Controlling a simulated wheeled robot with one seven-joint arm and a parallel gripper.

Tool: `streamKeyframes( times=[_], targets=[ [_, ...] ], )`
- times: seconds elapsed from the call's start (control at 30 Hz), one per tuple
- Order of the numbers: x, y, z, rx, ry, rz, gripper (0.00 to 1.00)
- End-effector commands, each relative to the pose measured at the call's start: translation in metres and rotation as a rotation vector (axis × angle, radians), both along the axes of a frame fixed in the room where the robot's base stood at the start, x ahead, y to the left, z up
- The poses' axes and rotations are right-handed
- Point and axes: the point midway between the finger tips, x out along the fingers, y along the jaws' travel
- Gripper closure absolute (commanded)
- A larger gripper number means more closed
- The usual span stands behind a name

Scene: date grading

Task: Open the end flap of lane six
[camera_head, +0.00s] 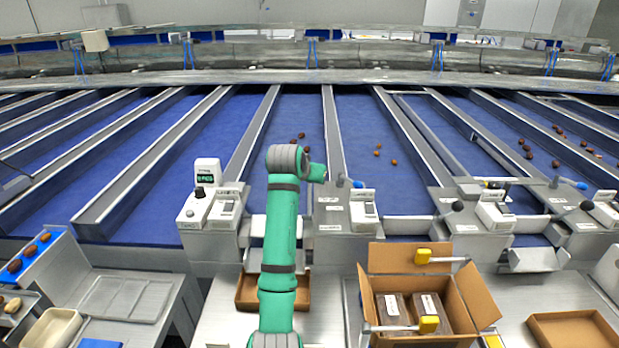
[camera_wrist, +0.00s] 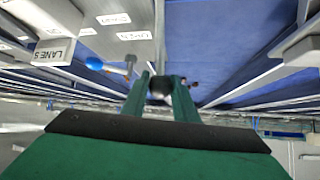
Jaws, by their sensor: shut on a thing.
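My gripper (camera_wrist: 160,88) is shut on a dark round knob (camera_wrist: 161,84), seen between the green fingers in the wrist view. In the head view my gripper (camera_head: 330,174) is beside the lane-end control box (camera_head: 347,212), and its fingertips are hard to make out. A blue-tipped handle (camera_head: 357,184) is close to the right of it; a blue handle also shows in the wrist view (camera_wrist: 93,63). The lane labels (camera_wrist: 48,55) are too blurred to read surely. Which end flap is lane six's, and whether it is open, I cannot tell.
Blue lanes (camera_head: 380,150) run away behind the boxes, with a few dates (camera_head: 394,162) on them. An open carton (camera_head: 470,292) with packs stands at front right. A shallow brown tray (camera_head: 245,292) sits behind my arm. Another control box with a black knob (camera_head: 457,206) is further right.

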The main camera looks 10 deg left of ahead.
Motion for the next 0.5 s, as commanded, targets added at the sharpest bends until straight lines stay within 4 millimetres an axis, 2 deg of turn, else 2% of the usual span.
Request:
streamKeyframes(
  times=[0.5],
  targets=[
    [0.0069, 0.0037, -0.0107, -0.001, 0.0, 0.002, 1.0]
  ],
)
